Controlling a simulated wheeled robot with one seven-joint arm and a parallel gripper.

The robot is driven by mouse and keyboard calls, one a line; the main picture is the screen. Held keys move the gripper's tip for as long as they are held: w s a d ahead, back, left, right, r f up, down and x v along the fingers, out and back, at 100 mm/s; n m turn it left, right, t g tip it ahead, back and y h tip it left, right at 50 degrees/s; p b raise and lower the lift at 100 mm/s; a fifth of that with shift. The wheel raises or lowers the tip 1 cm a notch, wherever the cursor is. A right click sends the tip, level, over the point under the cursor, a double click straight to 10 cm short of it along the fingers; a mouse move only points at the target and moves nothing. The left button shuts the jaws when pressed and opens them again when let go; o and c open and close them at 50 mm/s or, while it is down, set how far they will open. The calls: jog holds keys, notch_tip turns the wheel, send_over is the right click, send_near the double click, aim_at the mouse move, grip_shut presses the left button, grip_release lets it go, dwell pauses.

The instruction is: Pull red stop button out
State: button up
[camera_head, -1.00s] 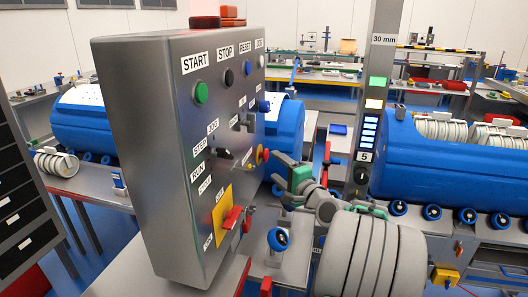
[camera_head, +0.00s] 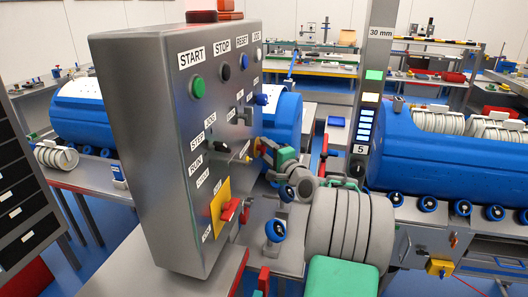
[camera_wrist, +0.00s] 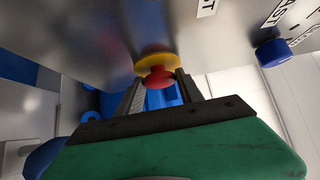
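The red stop button (camera_wrist: 158,79) is a red mushroom head on a yellow collar (camera_wrist: 156,63), on the face of the grey control box (camera_head: 150,150). In the head view only a bit of yellow shows behind my gripper (camera_head: 265,148). In the wrist view my two dark fingers (camera_wrist: 159,76) stand one on each side of the red head, with a visible gap on both sides. My gripper is open and holds nothing. Whether the fingertips reach behind the head is hard to tell.
The box face also carries a green button (camera_head: 197,87), a blue knob (camera_head: 261,99) and a red switch on a yellow plate (camera_head: 230,210). A blue tub (camera_head: 284,125) stands behind the box. A larger blue tub (camera_head: 440,165) is at right.

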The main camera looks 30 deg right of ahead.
grip_shut()
dwell(0.4)
